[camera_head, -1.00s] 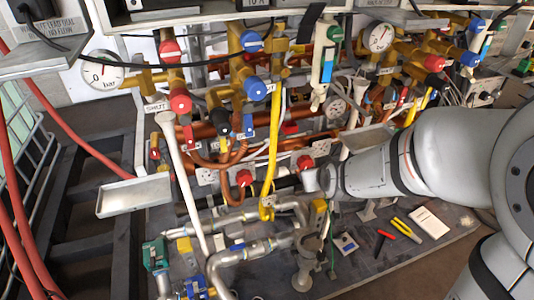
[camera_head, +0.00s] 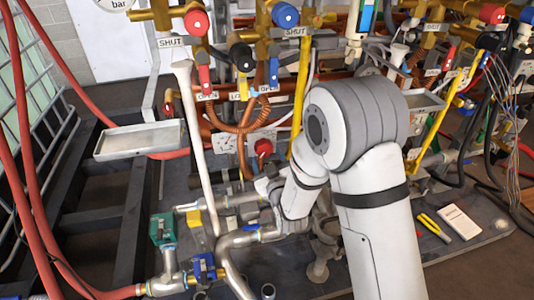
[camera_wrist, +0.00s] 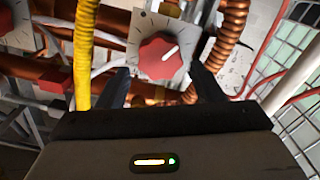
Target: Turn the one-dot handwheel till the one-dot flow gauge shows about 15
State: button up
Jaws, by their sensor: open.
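A red round knob (camera_wrist: 160,58) with a white pointer line sits on a pale plate with tick marks in the wrist view. A red knob (camera_head: 263,148) on a pale plate also shows in the head view, just left of my arm. My gripper (camera_wrist: 159,70) is open, its dark fingers to the left and right of the knob in the wrist view; contact cannot be told. In the head view my wrist hides most of the gripper. I cannot make out a one-dot mark or a readable flow gauge.
A yellow hose (camera_wrist: 84,50) and a ribbed copper pipe (camera_wrist: 232,35) flank the knob. A partly cropped bar gauge (camera_head: 116,3) is at the top left. A metal tray (camera_head: 140,140) stands left.

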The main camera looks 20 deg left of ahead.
aim_at(266, 150)
jog(key=shift+x, duration=2)
jog(key=shift+c, duration=0.5)
jog(key=c, duration=0.6)
jog(key=m+b, duration=0.1)
jog(key=b, duration=0.1)
jog(key=m+b, duration=0.1)
jog(key=shift+f+b, duration=0.3)
jog(key=shift+b, duration=0.1)
jog(key=shift+d+m+b, duration=0.1)
jog(key=shift+m+b, duration=0.9)
jog(key=shift+b, duration=0.2)
jog(key=shift+r+m+b, duration=0.3)
jog(key=shift+m+b, duration=0.35)
jog(key=shift+m, duration=0.25)
